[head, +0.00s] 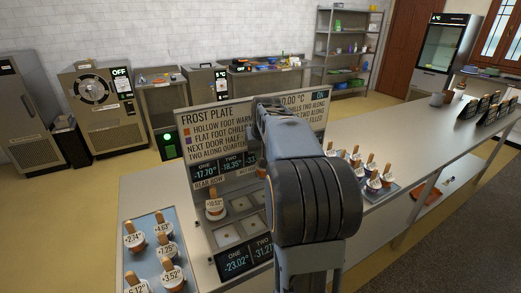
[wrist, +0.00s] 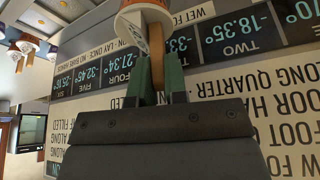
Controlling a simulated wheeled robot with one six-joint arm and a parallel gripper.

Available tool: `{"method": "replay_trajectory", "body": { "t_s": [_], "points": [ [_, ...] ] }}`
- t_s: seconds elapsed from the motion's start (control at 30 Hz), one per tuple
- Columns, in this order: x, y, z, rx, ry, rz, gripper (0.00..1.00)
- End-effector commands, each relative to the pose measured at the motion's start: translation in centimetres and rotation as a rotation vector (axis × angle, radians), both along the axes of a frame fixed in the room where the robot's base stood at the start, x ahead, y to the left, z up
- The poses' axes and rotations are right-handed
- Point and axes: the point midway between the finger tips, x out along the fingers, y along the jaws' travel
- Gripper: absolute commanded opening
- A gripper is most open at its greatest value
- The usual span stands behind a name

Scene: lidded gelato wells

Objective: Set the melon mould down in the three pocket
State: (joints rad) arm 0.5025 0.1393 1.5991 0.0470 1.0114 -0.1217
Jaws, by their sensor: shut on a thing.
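My gripper (wrist: 156,88) is shut on the stick of a mould (wrist: 146,18) in the wrist view. The mould is a pale cup with an orange-brown band, cut off by the top edge; its flavour cannot be told. The frost plate's label panel (head: 189,115) stands behind its pockets in the head view. One mould (head: 215,209) with a stick sits in a rear pocket at the left. Bare pockets (head: 228,236) show in front of it. My arm hides the pockets further right and most of my gripper. In the wrist view the display strip (wrist: 232,43) shows upside down.
A blue tray (head: 143,222) with several stick moulds lies at the left of the counter. Another tray (head: 386,194) of several moulds lies right of my arm.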

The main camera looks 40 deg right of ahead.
Motion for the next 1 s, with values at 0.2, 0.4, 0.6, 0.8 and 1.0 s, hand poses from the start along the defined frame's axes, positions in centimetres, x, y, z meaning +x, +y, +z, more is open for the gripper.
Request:
{"method": "replay_trajectory", "body": {
  "t_s": [0.2,0.4,0.6,0.8,1.0],
  "points": [
    [0.0,0.0,-3.6,0.000,-0.001,0.000,0.00],
    [0.0,0.0,-6.6,0.000,0.001,0.000,0.00],
    [0.0,0.0,-8.7,0.000,-0.001,0.000,0.00],
    [0.0,0.0,-9.6,0.000,0.000,0.000,0.00],
    [0.0,0.0,-9.5,0.000,0.000,0.000,0.00]
  ]
}}
